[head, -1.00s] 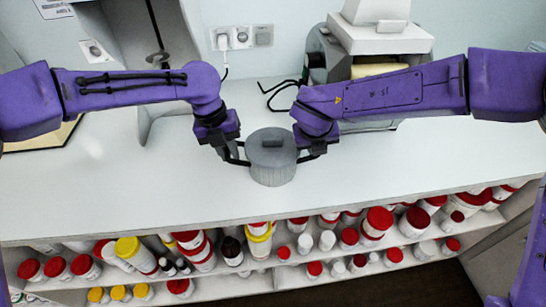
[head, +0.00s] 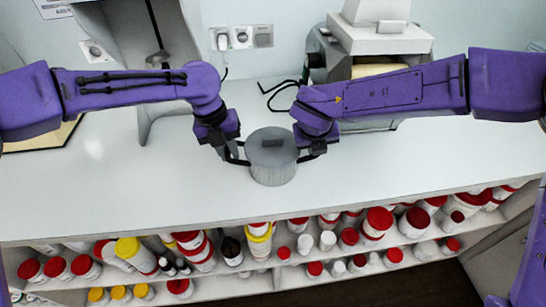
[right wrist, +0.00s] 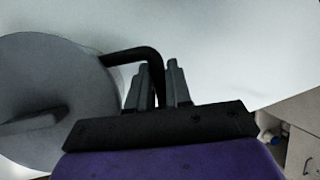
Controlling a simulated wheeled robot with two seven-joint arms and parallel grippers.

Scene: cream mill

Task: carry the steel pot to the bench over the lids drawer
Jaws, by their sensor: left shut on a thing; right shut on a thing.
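The steel pot (head: 272,163) is a grey cylinder with a flat lid and a bar knob on top. It is upright at the middle of the white bench top, and I cannot tell whether it touches the surface. My left gripper (head: 232,158) is shut on the pot's left black handle. My right gripper (head: 313,153) is shut on its right handle. In the right wrist view the pot (right wrist: 50,85) fills the left side, and its curved black handle runs into my right gripper (right wrist: 158,85). The lids drawer is not identifiable in these frames.
The white bench (head: 120,195) is clear around the pot. Open shelves below its front edge hold several bottles with red and yellow caps. A machine (head: 365,60) stands behind my right arm, and a grey stand is at back left. Wall sockets (head: 241,37) are behind.

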